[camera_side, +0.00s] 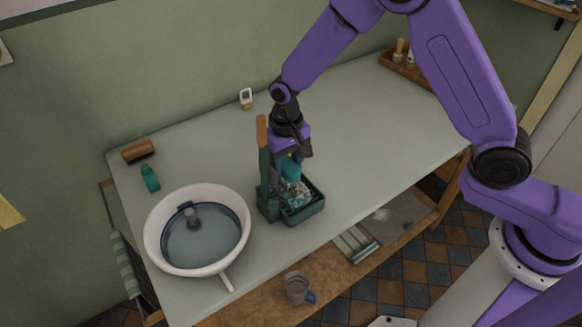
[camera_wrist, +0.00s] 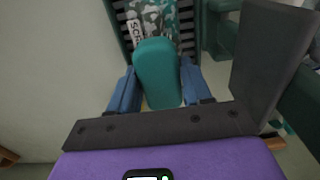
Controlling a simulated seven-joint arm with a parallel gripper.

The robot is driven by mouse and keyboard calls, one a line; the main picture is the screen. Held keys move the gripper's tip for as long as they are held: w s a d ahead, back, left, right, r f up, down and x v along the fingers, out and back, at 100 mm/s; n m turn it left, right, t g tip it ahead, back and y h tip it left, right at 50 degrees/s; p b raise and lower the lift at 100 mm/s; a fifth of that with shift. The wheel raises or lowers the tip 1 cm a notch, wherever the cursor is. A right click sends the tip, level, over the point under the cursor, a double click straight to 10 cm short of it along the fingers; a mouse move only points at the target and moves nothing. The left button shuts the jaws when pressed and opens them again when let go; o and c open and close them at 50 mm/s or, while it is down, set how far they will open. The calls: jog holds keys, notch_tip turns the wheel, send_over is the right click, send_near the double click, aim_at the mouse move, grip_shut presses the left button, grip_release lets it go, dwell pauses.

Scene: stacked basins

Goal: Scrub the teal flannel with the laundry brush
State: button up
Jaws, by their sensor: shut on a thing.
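My gripper (camera_side: 290,160) points down over a dark green tray (camera_side: 306,212). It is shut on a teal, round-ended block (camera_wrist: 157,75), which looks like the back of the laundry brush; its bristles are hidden. The block also shows in the side view (camera_side: 291,172). The teal flannel (camera_wrist: 168,14), mottled with white like suds, lies on the tray's ribbed floor beyond the block, and in the side view (camera_side: 298,196) it lies below my gripper. Whether the brush touches the flannel I cannot tell.
A tall green board (camera_side: 264,170) with a wooden top stands at the tray's left. A white basin (camera_side: 157,240) of water is at the front left. A brown brush-like block (camera_side: 138,150) and a small teal bottle (camera_side: 150,178) lie behind it.

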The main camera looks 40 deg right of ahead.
jog(key=shift+w, duration=0.3)
jog(key=shift+s+f, duration=0.1)
jog(key=shift+s, duration=3.3)
jog(key=shift+w, duration=3.4)
jog(key=shift+s, duration=3.5)
notch_tip(320, 180, up, 6)
